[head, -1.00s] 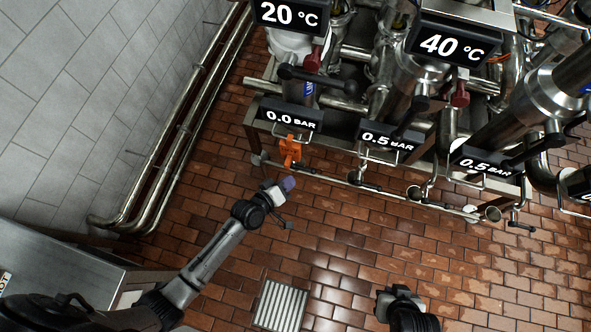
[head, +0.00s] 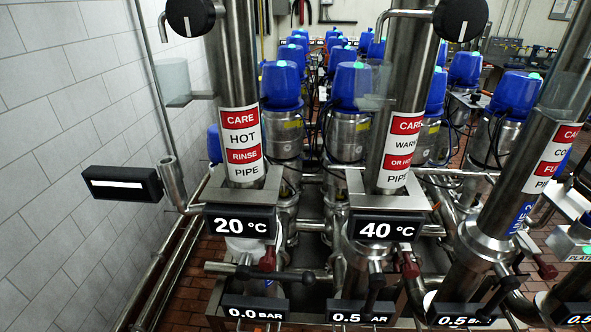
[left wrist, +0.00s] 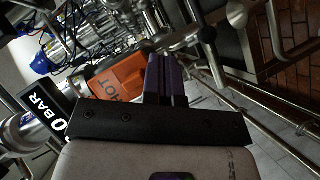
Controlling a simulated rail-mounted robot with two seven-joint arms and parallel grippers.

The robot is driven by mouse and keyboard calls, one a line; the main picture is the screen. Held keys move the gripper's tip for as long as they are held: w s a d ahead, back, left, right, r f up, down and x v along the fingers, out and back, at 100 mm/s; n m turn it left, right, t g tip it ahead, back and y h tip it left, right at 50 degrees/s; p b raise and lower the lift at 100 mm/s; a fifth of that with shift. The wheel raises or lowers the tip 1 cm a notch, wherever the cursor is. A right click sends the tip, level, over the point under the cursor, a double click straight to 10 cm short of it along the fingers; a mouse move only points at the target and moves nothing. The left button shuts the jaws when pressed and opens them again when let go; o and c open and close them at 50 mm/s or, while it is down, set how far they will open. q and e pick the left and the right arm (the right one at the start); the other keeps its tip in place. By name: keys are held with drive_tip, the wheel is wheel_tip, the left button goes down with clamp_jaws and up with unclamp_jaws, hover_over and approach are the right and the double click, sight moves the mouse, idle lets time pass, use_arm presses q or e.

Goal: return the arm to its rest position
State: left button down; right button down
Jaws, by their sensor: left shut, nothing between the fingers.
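My left gripper (left wrist: 166,80) shows in the left wrist view, its purple fingers shut together with nothing between them. An orange piece marked HOT (left wrist: 122,75) lies beyond and to the left of the fingers; I cannot tell whether they touch it, but nothing of it is between them. Neither of my arms shows in the head view, and my right gripper is in no current view.
A BAR display (left wrist: 45,108) is left of the fingers. The head view shows a 20 °C display (head: 240,223), a 40 °C display (head: 384,228), a 0.0 BAR display (head: 254,308), labelled steel pipes and blue-capped valves (head: 354,86). A tiled wall (head: 75,120) bounds the left.

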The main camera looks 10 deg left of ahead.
use_arm(q)
drive_tip(key=s+d+f+m+g, duration=0.1)
drive_tip(key=s+f+m+g, duration=0.1)
drive_tip(key=s+m+g, duration=0.4)
drive_tip(key=s+a+r+m+g+y, duration=0.25)
drive_tip(key=s+a+r+y, duration=0.5)
drive_tip(key=r, duration=0.55)
drive_tip(key=s+a+f+h, duration=0.2)
drive_tip(key=s+f, duration=0.1)
drive_tip(key=s, duration=0.4)
wheel_tip(320, 180, up, 31)
drive_tip(key=p, duration=3)
drive_tip(key=shift+w+f+g, duration=0.15)
drive_tip(key=shift+w+g, duration=0.2)
